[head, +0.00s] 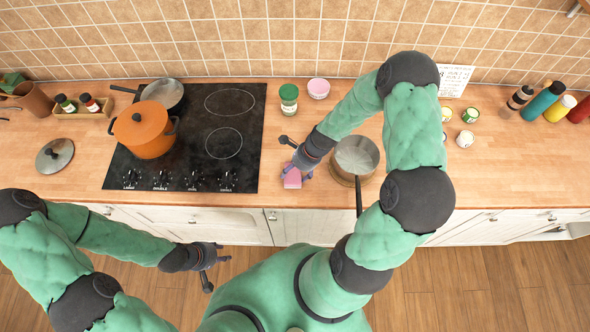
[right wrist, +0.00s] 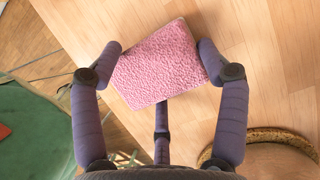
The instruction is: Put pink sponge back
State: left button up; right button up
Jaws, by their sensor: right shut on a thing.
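The pink sponge (head: 292,177) is at the front part of the wooden counter, between the stove and a saucepan. In the right wrist view the sponge (right wrist: 160,64) sits between my right gripper's fingers, which touch its two sides. My right gripper (head: 297,172) is shut on it, over the counter top; whether the sponge touches the wood cannot be told. My left gripper (head: 212,266) is over the floor in front of the cabinets, with its fingers seemingly apart and nothing in it.
A saucepan (head: 356,156) stands just right of my right gripper, its handle toward the front edge. The black stove (head: 194,165) holds an orange pot (head: 145,130) and a pan (head: 163,93). A green-lidded jar (head: 288,98) and pink-lidded jar (head: 318,88) stand behind. The counter right of the saucepan has free room.

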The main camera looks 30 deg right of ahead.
jog(key=o, duration=1.1)
jog(key=shift+r, duration=0.3)
jog(key=p+v, duration=0.2)
jog(key=v, duration=0.9)
jog(key=shift+s+d+r, duration=0.1)
jog(key=shift+r, duration=0.2)
